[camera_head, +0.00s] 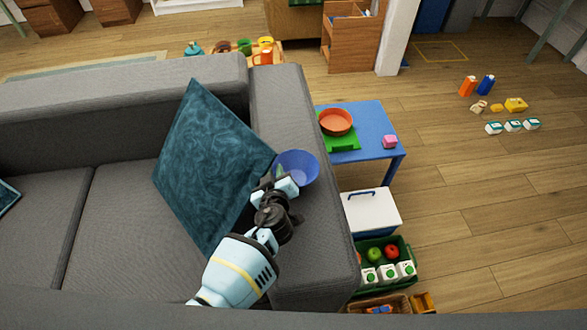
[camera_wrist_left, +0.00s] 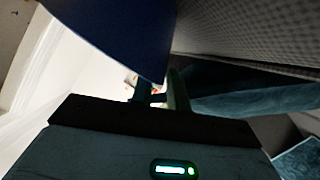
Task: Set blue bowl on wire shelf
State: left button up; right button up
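The blue bowl (camera_head: 298,167) shows over the grey sofa's right arm, beside the teal cushion, with its open side up in the head view. My left gripper (camera_head: 281,181) is at the bowl's near left rim. In the left wrist view the bowl (camera_wrist_left: 120,35) fills the upper middle, and its edge runs down between the two fingers of the gripper (camera_wrist_left: 160,92), which look closed on it. I cannot tell the gap between bowl and sofa arm. My right gripper is not in view. I cannot make out a wire shelf in either view.
The teal cushion (camera_head: 208,160) leans on the sofa (camera_head: 110,230). Right of the sofa arm stand a blue table (camera_head: 372,120) with an orange bowl (camera_head: 336,122), a white box (camera_head: 372,214) and a green crate (camera_head: 402,248). The wooden floor farther right is mostly clear.

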pick_arm(q)
jog(key=shift+s+r, duration=0.1)
jog(key=shift+s, duration=0.05)
grip_shut()
dwell(0.5)
